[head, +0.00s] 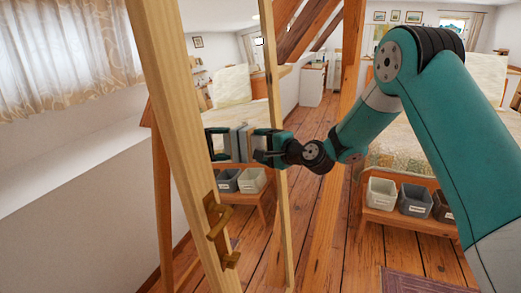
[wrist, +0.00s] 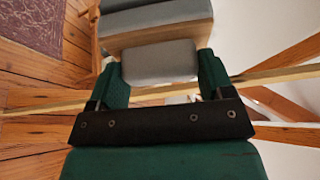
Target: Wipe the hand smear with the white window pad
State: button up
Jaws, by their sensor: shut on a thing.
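My gripper (head: 262,145) is shut on the window pad (head: 246,143), a pale grey-white block. In the wrist view its two green fingers (wrist: 158,66) clasp a light grey grip part (wrist: 158,52), with a wooden layer and a grey face beyond. The pad is held upright at a tall glass pane in a pale wooden frame (head: 168,120). A matching pad and dark green gripper shape left of it look like their reflection. The pad is against or very near the glass; I cannot tell which. I cannot make out the hand smear.
The frame's brass handle (head: 218,222) sticks out at its lower left. A low wooden bench (head: 405,220) with several bins stands to the right by a bed. A dark rug (head: 425,280) lies in front. Plank floor (head: 335,240) is clear between.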

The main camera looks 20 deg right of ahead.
aim_at(249, 139)
jog(key=shift+w+d, duration=3.25)
jog(key=shift+w, duration=1.3)
jog(key=shift+s+a+r, duration=1.1)
jog(key=shift+s+r, duration=0.1)
jog(key=shift+s, duration=0.2)
jog(key=shift+s+a+b, duration=0.2)
jog(key=shift+s+a, duration=0.8)
jog(key=shift+s, duration=0.35)
jog(key=shift+s+a+b, duration=0.15)
jog(key=shift+s+a, duration=0.9)
jog(key=shift+s, duration=0.3)
jog(key=shift+s+a+b, duration=0.2)
jog(key=shift+s+a, duration=0.8)
jog(key=shift+s, duration=0.35)
jog(key=s+d+b, duration=0.1)
jog(key=d, duration=0.1)
jog(key=s+d+b, duration=0.1)
jog(key=d, duration=0.1)
jog(key=shift+s+r+b, duration=0.2)
jog(key=shift+s+b, duration=0.1)
jog(key=shift+s, duration=0.05)
jog(key=shift+s+d+r, duration=0.2)
jog(key=shift+s+d, duration=0.2)
jog(key=shift+d, duration=0.05)
